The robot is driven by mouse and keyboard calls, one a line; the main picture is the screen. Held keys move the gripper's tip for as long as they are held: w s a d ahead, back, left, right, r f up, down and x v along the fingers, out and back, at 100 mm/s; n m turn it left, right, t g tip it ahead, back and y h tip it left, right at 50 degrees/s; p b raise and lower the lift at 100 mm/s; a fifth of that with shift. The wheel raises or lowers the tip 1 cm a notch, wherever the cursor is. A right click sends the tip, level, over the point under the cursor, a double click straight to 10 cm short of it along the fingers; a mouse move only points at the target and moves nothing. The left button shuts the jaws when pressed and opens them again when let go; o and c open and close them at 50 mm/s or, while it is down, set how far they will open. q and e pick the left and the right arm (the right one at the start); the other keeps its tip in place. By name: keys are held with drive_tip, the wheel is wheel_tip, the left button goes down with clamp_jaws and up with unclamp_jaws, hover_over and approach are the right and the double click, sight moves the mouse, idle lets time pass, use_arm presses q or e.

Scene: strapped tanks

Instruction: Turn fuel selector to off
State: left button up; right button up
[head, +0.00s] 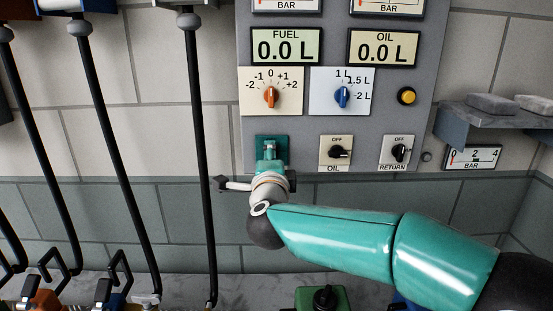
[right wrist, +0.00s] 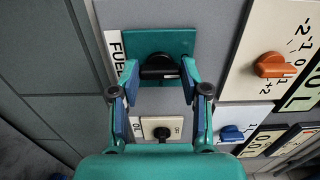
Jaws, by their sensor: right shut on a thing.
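The fuel selector is a black knob (right wrist: 160,67) on a teal square plate (head: 262,141), at the lower left of the grey panel. My right gripper (head: 269,152) reaches it from below and covers much of it in the head view. In the right wrist view its two fingers (right wrist: 159,78) are shut on the knob, one at each end. The knob's long axis lies upright on the panel. Its pointer end and any OFF mark are not readable. The FUEL label (right wrist: 117,56) shows beside the plate in the right wrist view. My left gripper is not in view.
The oil selector (head: 339,152) and return selector (head: 399,153) sit to the right. Above are an orange knob (head: 270,97), a blue knob (head: 342,97) and displays. A black rod (head: 200,150) hangs close left. A shelf (head: 500,119) juts out right.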

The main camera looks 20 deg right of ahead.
drive_tip(key=shift+a+f, duration=0.15)
drive_tip(key=shift+f, duration=0.15)
drive_tip(key=o, duration=1.1)
drive_tip(key=shift+o, duration=0.2)
drive_tip(key=shift+r, duration=0.1)
drive_tip(key=shift+r, duration=0.1)
drive_tip(key=v, duration=1.2)
